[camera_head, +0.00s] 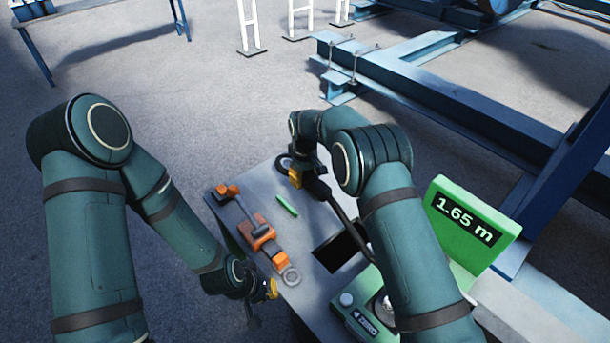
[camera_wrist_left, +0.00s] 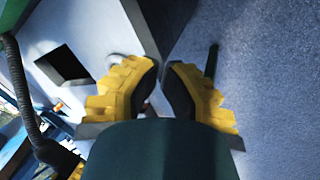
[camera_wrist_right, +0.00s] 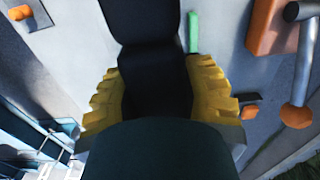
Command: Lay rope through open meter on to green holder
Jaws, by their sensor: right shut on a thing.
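My right gripper (camera_head: 297,176) is shut on the black rope (camera_head: 342,212) above the far part of the table; the right wrist view shows the rope (camera_wrist_right: 150,70) thick between its yellow fingers. The rope runs back toward the green meter (camera_head: 447,235), whose raised lid reads 1.65 m. My right arm hides part of the meter and rope. My left gripper (camera_head: 271,289) is empty beside the table's near left edge; its fingertips (camera_wrist_left: 161,72) stand slightly apart in the left wrist view. A small green piece (camera_head: 287,206) lies on the table; I cannot tell whether it is the holder.
The grey table (camera_head: 312,290) carries orange-handled tools (camera_head: 258,236) along its left side. A dark square opening (camera_head: 340,247) lies near the meter. Blue steel beams (camera_head: 440,115) stand behind and right.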

